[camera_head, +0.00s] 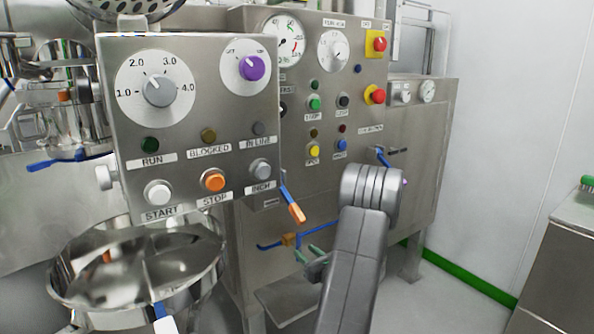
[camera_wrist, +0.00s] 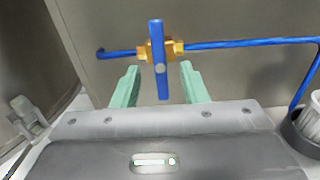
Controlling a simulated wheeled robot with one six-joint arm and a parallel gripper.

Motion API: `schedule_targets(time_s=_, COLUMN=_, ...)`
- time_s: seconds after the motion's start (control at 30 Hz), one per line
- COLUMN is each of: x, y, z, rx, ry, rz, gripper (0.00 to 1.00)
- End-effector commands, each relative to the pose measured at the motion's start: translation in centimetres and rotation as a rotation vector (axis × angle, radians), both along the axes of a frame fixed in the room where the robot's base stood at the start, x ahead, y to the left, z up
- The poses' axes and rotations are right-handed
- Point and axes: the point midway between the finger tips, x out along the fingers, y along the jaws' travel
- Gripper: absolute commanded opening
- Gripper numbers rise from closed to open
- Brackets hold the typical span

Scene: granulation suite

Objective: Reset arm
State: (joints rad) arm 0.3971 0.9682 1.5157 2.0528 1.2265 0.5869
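My gripper (camera_head: 308,253) is in the lower middle of the head view, in front of the steel cabinet, low beside a blue pipe. In the wrist view my gripper (camera_wrist: 161,84) shows two green fingers spread apart with nothing clamped between them. A brass valve (camera_wrist: 144,50) with a blue lever (camera_wrist: 158,75) is straight ahead; the lever stands upright, across the horizontal blue pipe (camera_wrist: 235,43). The lever's lower end appears between the fingers in the picture; I cannot tell whether it touches them. The valve (camera_head: 289,240) also shows in the head view, left of my gripper.
A control panel (camera_head: 187,120) with dials and buttons stands at the left. A steel bowl (camera_head: 75,290) is below it. An orange-tipped blue lever (camera_head: 290,203) sticks out above my gripper. A steel cabinet (camera_head: 560,275) is at the right, with open floor (camera_head: 450,310) before it.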

Motion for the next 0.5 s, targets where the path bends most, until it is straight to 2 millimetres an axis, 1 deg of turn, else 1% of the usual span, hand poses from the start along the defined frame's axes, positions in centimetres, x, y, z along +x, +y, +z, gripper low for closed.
schedule_targets(time_s=0.03, x=0.8, y=0.7, z=-0.1, rx=0.0, ry=-0.001, rz=0.003, gripper=0.4)
schedule_targets(time_s=0.1, x=1.8, y=1.3, z=-0.1, rx=0.001, ry=-0.001, rz=0.003, gripper=0.4)
schedule_targets(time_s=0.23, x=3.2, y=2.2, z=0.0, rx=0.0, ry=-0.002, rz=0.002, gripper=0.4)
schedule_targets(time_s=0.4, x=4.1, y=2.8, z=0.0, rx=0.001, ry=-0.001, rz=0.0, gripper=0.4)
schedule_targets(time_s=0.5, x=4.2, y=2.8, z=0.0, rx=-0.001, ry=-0.002, rz=0.0, gripper=0.4)
